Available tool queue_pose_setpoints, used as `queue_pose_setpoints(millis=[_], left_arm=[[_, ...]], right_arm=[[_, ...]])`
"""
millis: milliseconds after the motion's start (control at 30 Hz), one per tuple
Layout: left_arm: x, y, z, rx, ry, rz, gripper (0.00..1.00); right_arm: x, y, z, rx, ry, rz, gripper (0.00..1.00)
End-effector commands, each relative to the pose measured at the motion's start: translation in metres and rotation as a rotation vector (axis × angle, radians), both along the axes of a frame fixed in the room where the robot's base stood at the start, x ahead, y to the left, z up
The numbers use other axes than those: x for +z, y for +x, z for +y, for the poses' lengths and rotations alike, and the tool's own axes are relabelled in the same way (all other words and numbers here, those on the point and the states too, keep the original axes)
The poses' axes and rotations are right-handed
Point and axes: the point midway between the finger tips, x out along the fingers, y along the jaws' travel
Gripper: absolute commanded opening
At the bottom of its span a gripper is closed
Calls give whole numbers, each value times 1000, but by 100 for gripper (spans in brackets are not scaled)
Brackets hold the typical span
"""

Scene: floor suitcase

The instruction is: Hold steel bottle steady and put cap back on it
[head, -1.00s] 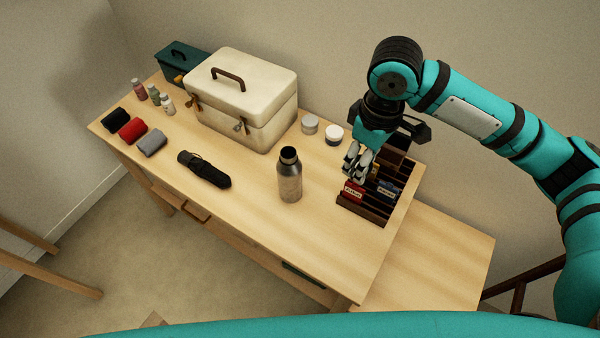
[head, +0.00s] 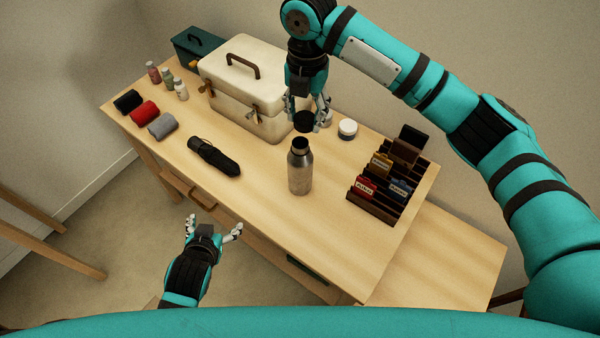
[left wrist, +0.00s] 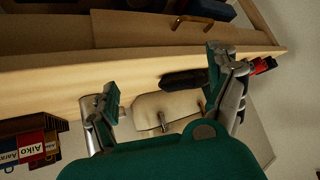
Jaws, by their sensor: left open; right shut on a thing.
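The steel bottle (head: 300,172) stands upright on the wooden desk with a dark open neck. My right gripper (head: 306,118) is shut on the black cap (head: 303,122), holding it just above and slightly behind the bottle's mouth, apart from it. My left gripper (head: 213,222) is open and empty in front of the desk's front edge, to the lower left of the bottle. Its spread fingers also show in the left wrist view (left wrist: 166,92), facing the desk. I cannot make out the bottle in that view.
A cream case (head: 245,92) stands behind the bottle. A black umbrella (head: 214,157) lies to its left, and a card rack (head: 375,208) stands to its right. A white jar (head: 347,129) is behind. Bare desk top lies in front of the bottle.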

Motion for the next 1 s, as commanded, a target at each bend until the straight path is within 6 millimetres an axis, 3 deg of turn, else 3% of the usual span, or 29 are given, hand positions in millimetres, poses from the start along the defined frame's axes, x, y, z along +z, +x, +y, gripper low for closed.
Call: queue_pose_setpoints(millis=[133, 333, 500, 700, 1000], left_arm=[[18, 34, -17, -31, -21, -231, 89], [34, 57, -60, -159, -90, -482, 89], [40, 57, -103, -302, -172, -628, 89], [42, 46, -137, -424, -251, -711, 89], [43, 42, -147, -461, -274, -732, 89]], right_arm=[[-1, 3, 6, 103, -6, 0, 32], [0, 4, 10, 159, -8, 0, 32], [0, 4, 11, 173, -8, 0, 32], [0, 4, 11, 177, -8, 0, 32], [0, 4, 11, 177, -8, 0, 32]])
